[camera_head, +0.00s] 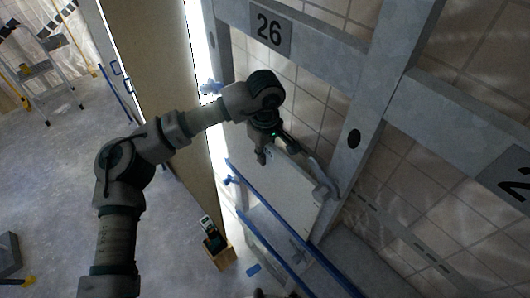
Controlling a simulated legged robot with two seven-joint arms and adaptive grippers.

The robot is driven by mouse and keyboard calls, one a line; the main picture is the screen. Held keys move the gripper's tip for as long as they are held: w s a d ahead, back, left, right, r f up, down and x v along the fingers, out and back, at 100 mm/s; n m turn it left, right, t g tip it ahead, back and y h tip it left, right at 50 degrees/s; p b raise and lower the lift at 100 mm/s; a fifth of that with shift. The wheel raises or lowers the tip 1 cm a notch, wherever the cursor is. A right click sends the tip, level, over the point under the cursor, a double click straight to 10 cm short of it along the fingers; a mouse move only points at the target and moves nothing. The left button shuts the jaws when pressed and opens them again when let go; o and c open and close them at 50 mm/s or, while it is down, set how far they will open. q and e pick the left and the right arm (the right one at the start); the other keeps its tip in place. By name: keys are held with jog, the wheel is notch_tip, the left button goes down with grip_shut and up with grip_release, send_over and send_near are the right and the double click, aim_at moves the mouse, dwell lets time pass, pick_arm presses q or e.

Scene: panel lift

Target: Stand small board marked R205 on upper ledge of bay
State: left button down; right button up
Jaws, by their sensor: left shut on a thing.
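My left arm comes in from the lower left, and my left gripper (272,153) points down, shut on the upper edge of a pale board (262,182). The board is tilted in the picture, in front of the bay's tiled back. I cannot read a marking on it. The bay is a grey metal frame with a top beam (325,46) bearing a plate numbered 26 (270,29). The upper ledge cannot be made out clearly, and I cannot tell whether the board touches it. My right gripper does not show.
A cart or rack with blue rails (283,256) stands below the board. A tall tan panel (160,95) stands to the left of the bay. A small wooden box (222,258) with a device is on the floor. A step ladder (45,80) stands at the far left. Floor at left is mostly clear.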

aim_at(265, 148)
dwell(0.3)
pick_arm(q)
jog(key=c, duration=1.2)
grip_release()
jog(key=shift+o, duration=0.4)
notch_tip(265, 148, up, 3)
jog(key=shift+p, duration=1.1)
jog(key=shift+r, duration=0.1)
